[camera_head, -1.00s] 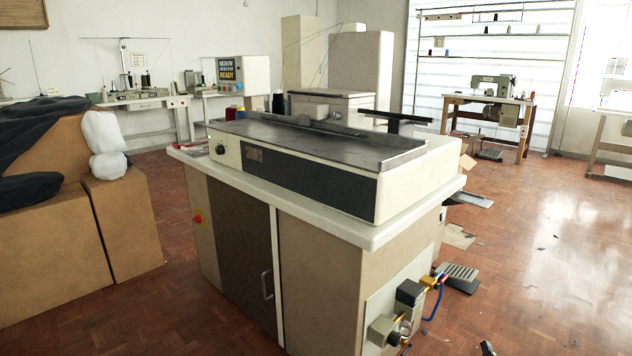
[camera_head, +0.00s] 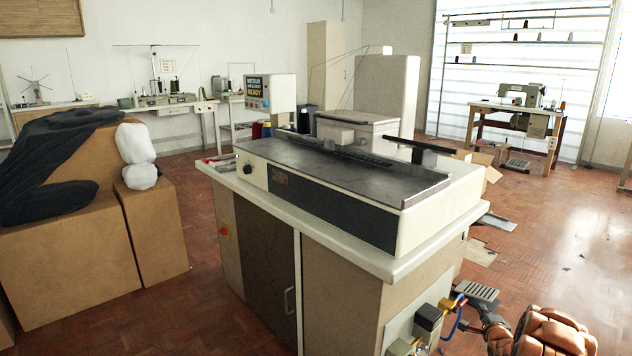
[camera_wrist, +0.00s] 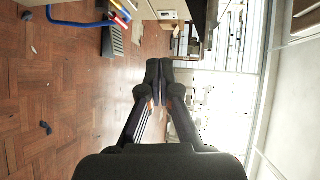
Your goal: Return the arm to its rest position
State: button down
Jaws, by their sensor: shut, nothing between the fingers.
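My gripper (camera_wrist: 160,82) shows in the wrist view with its two dark fingers closed together and nothing between them. It is in open air above the wooden floor, apart from any object. In the head view, part of my arm (camera_head: 545,332) shows at the bottom right corner, orange-brown and dark; the fingertips are not clearly seen there. The buttonhole machine station (camera_head: 330,215) stands just left of the arm, its flat dark bed (camera_head: 340,170) bare.
Air fittings with a blue hose (camera_head: 452,325) stick out from the station's right side, close to my arm. A grey foot pedal (camera_head: 478,291) lies on the floor. Cardboard boxes (camera_head: 75,255) with dark cloth stand at left. The floor at right (camera_head: 560,240) is mostly clear.

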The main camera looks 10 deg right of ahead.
jog(key=a+r+n+g+y+p, duration=0.1)
jog(key=a+r+n+g+p, duration=0.2)
jog(key=a+r, duration=0.55)
jog(key=a+r+n+g+y+p, duration=0.1)
jog(key=a+r+n+p, duration=0.35)
jog(key=r, duration=0.65)
jog(key=s+a+r+n+g+y+p, duration=0.1)
jog(key=s+a+r+n+g+p, duration=0.1)
jog(key=s+a+r+p, duration=0.35)
jog(key=s+a+r+n+g+p, duration=0.2)
jog(key=s+a+r, duration=0.1)
jog(key=a+r, duration=0.55)
jog(key=s+a+r+n+g+y+p, duration=0.1)
jog(key=s+a+r, duration=0.5)
jog(key=s, duration=0.7)
jog(key=s+a+r+n+g+y+p, duration=0.1)
jog(key=s+a+r+n+g+p, duration=0.3)
jog(key=s+a, duration=0.5)
jog(key=s+a+r+n+g+p, duration=0.3)
jog(key=s+a+r+n+p, duration=0.3)
jog(key=s, duration=1.2)
notch_tip(320, 180, up, 2)
jog(key=shift+s+a+r+y+p, duration=0.15)
jog(key=shift+s+a+y+p, duration=0.2)
jog(key=shift+a+p, duration=0.65)
